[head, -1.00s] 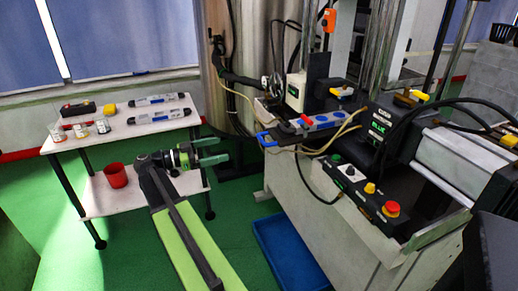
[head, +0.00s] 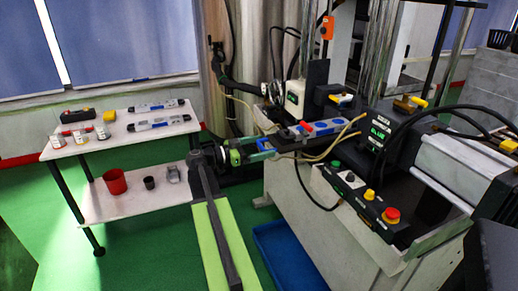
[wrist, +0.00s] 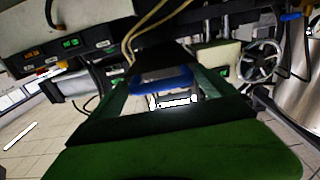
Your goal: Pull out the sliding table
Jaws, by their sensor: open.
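The sliding table (head: 318,129) is a narrow plate with blue and red fittings, on the left side of the machine. A blue handle (wrist: 165,84) at its end shows between my fingers in the wrist view. My gripper (head: 268,147) has reached the handle end of the table. It is open, with a green finger on each side of the handle in the wrist view (wrist: 165,85). In the head view the fingers largely cover the handle, and I cannot tell if they touch it.
A control box (head: 362,202) with a red button projects from the machine front. A white two-shelf cart (head: 140,204) stands left, with a red cup (head: 115,182) on its lower shelf. A blue tray (head: 285,255) lies on the green floor below.

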